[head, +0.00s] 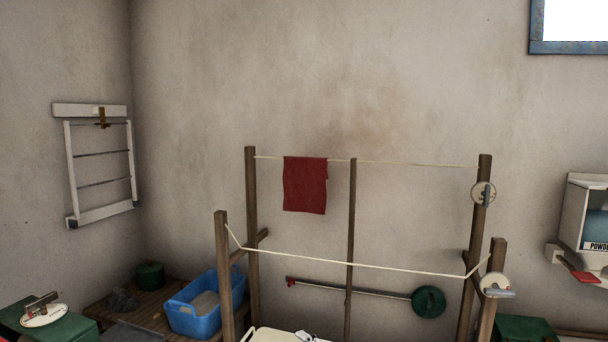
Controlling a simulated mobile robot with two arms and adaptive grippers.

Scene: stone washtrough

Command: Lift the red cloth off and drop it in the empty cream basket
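The red cloth (305,185) hangs over the rear line of the wooden drying frame, left of the frame's middle post. It hangs straight down, and nothing touches it but the line. A cream rim (265,334) shows at the bottom edge, behind the front line; it may be the cream basket, but most of it is cut off and I cannot tell whether it is empty. A small white and dark shape sits beside it. Neither of my grippers is in view.
The front line (350,262) runs between two front posts, lower than the cloth. A blue basket (205,305) stands at left on wooden boards. A green-ended rod (350,288) is behind the frame. A powder dispenser (588,220) is on the right wall.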

